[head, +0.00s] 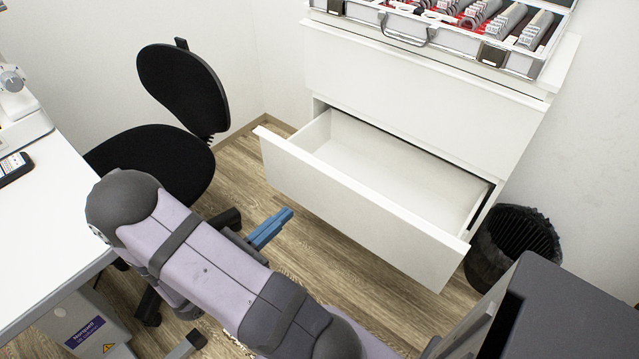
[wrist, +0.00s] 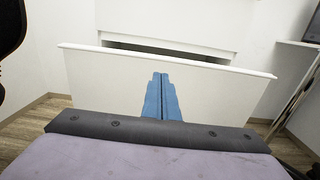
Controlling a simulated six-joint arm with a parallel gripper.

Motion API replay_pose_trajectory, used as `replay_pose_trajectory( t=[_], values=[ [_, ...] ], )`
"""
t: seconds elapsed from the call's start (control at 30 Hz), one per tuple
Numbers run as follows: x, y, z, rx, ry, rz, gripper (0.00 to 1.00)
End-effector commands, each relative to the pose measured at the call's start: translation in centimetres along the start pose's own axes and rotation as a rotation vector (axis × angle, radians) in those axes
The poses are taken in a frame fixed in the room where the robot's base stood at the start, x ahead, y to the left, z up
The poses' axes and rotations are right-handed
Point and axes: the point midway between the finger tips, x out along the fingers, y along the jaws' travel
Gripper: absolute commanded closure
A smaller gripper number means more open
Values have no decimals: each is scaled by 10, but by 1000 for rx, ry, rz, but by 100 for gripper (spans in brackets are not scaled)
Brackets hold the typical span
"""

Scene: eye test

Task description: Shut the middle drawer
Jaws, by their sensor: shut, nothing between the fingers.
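A white chest of drawers (head: 420,85) stands against the wall. The drawer below its top front is pulled well out; its white front panel (head: 355,205) faces my arm and its inside (head: 400,170) looks empty. Whether another drawer lies beneath is hidden. My gripper (head: 289,213) has blue fingers, shut and empty, pointing at the drawer front from the lower left. In the head view a thin strip of floor shows between fingertips and panel. In the wrist view the fingertips (wrist: 161,75) lie in front of the panel (wrist: 100,80), near its middle; contact cannot be told there.
An open metal case (head: 455,40) with optical parts sits on the chest. A black chair (head: 160,150) is left of the drawer, close to my arm. A black bin (head: 510,245) stands at the drawer's right. A white desk (head: 45,210) is at the left.

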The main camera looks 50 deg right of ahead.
Motion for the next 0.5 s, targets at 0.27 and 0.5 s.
replay_pose_trajectory(
  t=[0.27,0.5],
  values=[
    [24,-2,-1,0,2,-7,100],
    [63,-2,-2,1,2,-9,100]
  ],
)
